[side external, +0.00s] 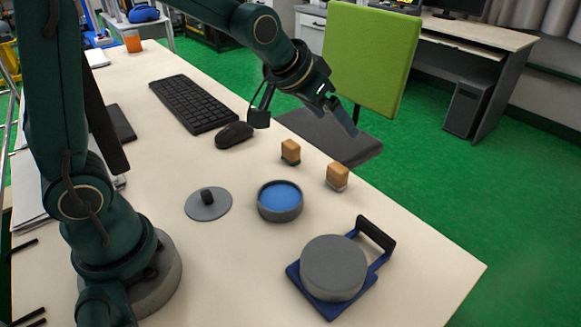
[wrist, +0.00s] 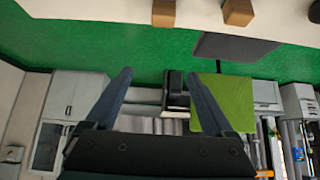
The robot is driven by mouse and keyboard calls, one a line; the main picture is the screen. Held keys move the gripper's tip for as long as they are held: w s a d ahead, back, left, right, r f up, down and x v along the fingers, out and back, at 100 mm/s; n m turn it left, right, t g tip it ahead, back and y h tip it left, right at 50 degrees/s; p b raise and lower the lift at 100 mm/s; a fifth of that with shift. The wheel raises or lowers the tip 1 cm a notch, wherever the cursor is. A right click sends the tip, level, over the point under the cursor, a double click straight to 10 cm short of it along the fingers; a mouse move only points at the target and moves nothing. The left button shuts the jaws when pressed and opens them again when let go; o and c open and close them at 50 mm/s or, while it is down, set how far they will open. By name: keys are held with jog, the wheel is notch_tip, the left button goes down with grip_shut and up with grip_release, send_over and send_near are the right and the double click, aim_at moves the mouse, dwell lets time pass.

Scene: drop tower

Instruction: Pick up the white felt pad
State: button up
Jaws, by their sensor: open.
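Two wooden blocks stand on the table in the side external view. The right block (side external: 338,173) has a pale, whitish layer under it, which looks like the white felt pad (side external: 338,187). The left block (side external: 290,149) has a dark green layer beneath. Both blocks also show at the top of the wrist view, at left (wrist: 163,13) and right (wrist: 238,12); I cannot tell there which has the pale layer. My gripper (side external: 340,112) is open and empty, above and behind the blocks, clear of them. Its two fingers are spread apart in the wrist view (wrist: 160,85).
A grey dish with blue inside (side external: 280,201), a grey knobbed lid (side external: 209,205) and a grey round weight (side external: 333,267) on a blue handled tray (side external: 310,302) stand nearby. A keyboard (side external: 192,103) and mouse (side external: 234,134) lie farther back. A green chair (side external: 370,60) stands beyond the edge.

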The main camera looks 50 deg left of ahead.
jog(key=g, duration=0.2)
send_near(338, 167)
jog(key=x, duration=0.5)
jog(key=shift+w+f, duration=0.1)
jog(key=shift+f, duration=0.05)
jog(key=shift+x, duration=2.45)
grip_shut()
